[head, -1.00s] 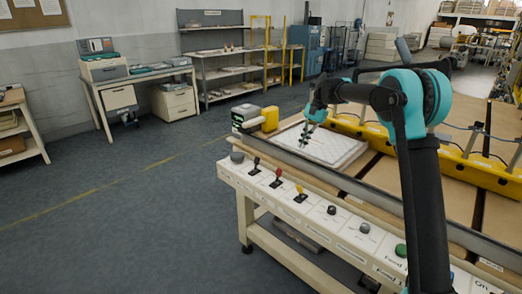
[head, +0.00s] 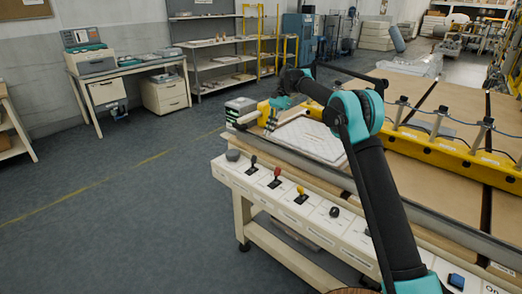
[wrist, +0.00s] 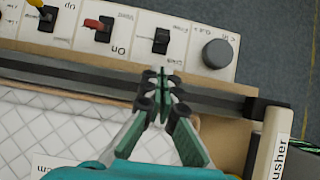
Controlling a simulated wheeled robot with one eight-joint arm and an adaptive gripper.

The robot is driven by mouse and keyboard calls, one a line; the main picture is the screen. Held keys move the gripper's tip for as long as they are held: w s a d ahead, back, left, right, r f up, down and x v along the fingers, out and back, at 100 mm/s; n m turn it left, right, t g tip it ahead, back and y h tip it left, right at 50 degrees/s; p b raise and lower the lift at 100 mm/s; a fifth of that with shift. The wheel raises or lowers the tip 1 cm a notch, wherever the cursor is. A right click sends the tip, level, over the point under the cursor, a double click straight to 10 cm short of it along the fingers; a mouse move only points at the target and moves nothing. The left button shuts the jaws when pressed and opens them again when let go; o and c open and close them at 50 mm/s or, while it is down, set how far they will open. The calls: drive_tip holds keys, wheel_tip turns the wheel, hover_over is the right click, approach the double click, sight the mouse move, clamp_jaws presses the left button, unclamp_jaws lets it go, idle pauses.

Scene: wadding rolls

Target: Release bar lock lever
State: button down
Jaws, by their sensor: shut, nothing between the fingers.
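A white control panel (head: 262,180) along the table's front edge carries a black lever (head: 253,162), a red lever (head: 276,175) and a yellow lever (head: 300,193). I cannot read which one is labelled as the bar lock. My gripper (head: 271,122) is shut and empty, above the far-left end of the table. In the wrist view its fingertips (wrist: 162,76) show over the dark rail (wrist: 80,77), apart from the levers. The black lever (wrist: 161,40) lies just beyond them, with the red lever (wrist: 97,27) and yellow lever (wrist: 47,15) to its left.
A grey knob (wrist: 216,53) sits beside the black lever. A quilted white pad (head: 312,138) lies on the table behind the rail. A long yellow bar (head: 430,150) crosses the table. A white part marked "usher" (wrist: 277,140) stands at the right. Floor left of the table is clear.

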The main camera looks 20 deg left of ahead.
sight(253, 163)
drive_tip(key=x, duration=1)
drive_tip(key=shift+r, duration=0.1)
drive_tip(key=shift+s+a+r+t, duration=0.1)
drive_tip(key=shift+s+r+t, duration=0.1)
drive_tip(key=shift+t, duration=0.6)
